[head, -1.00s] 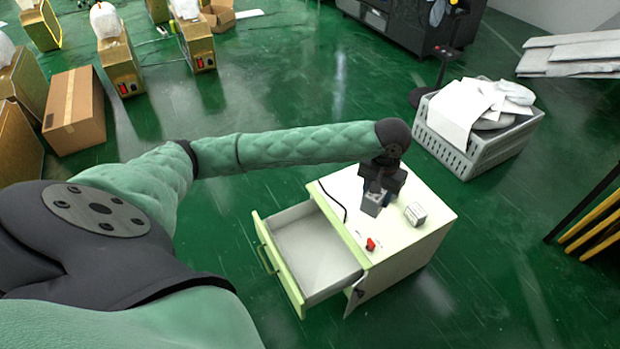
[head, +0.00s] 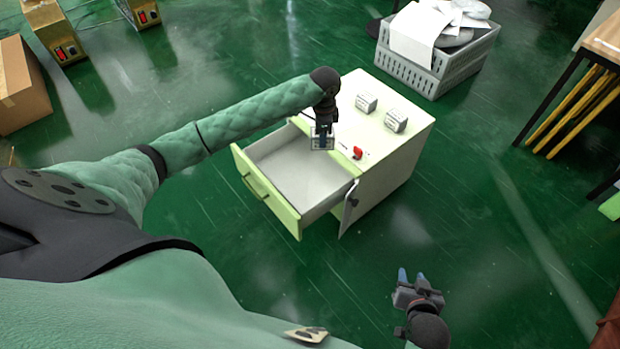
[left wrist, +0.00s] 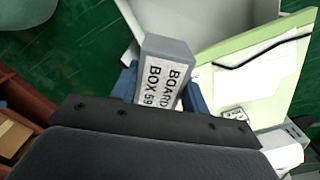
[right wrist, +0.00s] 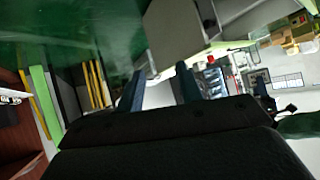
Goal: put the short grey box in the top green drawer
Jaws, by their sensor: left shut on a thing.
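The grey box (left wrist: 163,75), labelled "BOARD BOX 59", is between the fingers of my left gripper (left wrist: 160,95) in the left wrist view. In the head view my left gripper (head: 322,140) is shut on it, near the cabinet top's edge beside the open drawer. The top green drawer (head: 266,195) is pulled out; its grey inside looks empty. It stands below and left of the held box. My right gripper (head: 412,278) is open and empty above the floor, right of and nearer than the cabinet.
Two small grey boxes, one (head: 366,103) and another (head: 397,120), stand on the cabinet top (head: 385,85). A red item (head: 357,153) lies near its front edge. A grey crate (head: 432,70) stands behind.

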